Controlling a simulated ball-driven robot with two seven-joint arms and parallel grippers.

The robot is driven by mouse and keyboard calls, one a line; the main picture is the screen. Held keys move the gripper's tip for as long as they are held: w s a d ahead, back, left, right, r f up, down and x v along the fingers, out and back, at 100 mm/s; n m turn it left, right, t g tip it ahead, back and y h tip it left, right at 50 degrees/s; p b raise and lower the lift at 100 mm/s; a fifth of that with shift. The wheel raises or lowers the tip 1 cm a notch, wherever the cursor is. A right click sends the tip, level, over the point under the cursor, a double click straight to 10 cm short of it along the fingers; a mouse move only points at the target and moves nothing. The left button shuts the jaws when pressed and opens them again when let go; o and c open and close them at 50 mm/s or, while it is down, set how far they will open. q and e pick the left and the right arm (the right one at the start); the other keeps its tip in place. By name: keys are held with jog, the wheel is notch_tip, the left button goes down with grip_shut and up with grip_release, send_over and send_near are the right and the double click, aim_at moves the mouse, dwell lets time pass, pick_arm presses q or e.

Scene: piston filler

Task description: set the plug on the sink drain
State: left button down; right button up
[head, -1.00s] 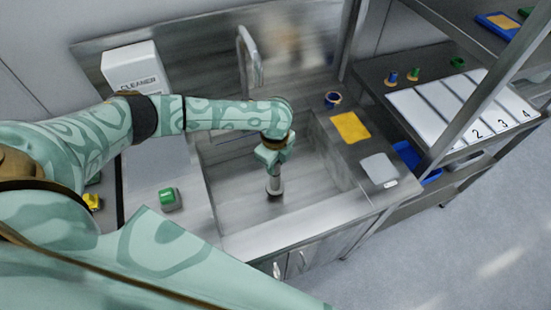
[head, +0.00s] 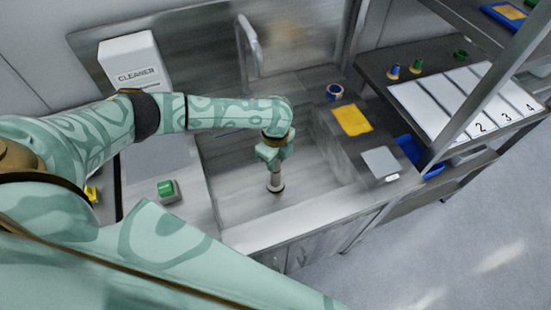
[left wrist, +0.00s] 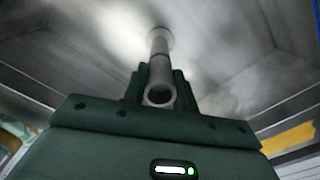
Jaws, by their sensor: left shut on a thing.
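The plug (head: 276,181) is a grey upright tube with a wider lower end, inside the steel sink basin (head: 318,177). My left gripper (head: 273,160) is shut on its upper part, pointing down from above. In the left wrist view the plug (left wrist: 160,58) runs from between the fingers (left wrist: 158,88) toward the basin floor, its hollow near end showing. The drain is hidden under or behind the plug. I cannot tell whether the plug's lower end touches the floor or is exactly over the drain. My right gripper is not in view.
A tall faucet (head: 249,45) stands behind the basin. A white cleaner box (head: 135,65) and a green button (head: 166,188) are at left. A yellow cloth (head: 352,120), a grey pad (head: 381,162) and a blue roll (head: 334,92) lie on the right counter. A numbered shelf (head: 460,102) is further right.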

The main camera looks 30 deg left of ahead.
pick_arm(q)
jog(key=shift+p, duration=0.35)
dwell(1.1)
jog(key=shift+f, duration=0.1)
jog(key=c, duration=0.6)
grip_release()
jog(key=shift+c, duration=0.2)
notch_tip(320, 180, up, 10)
jog(key=p, duration=1)
jog(key=shift+p, duration=0.4)
notch_tip(320, 180, up, 11)
jog(key=p, duration=1.1)
jog(key=shift+p, duration=0.3)
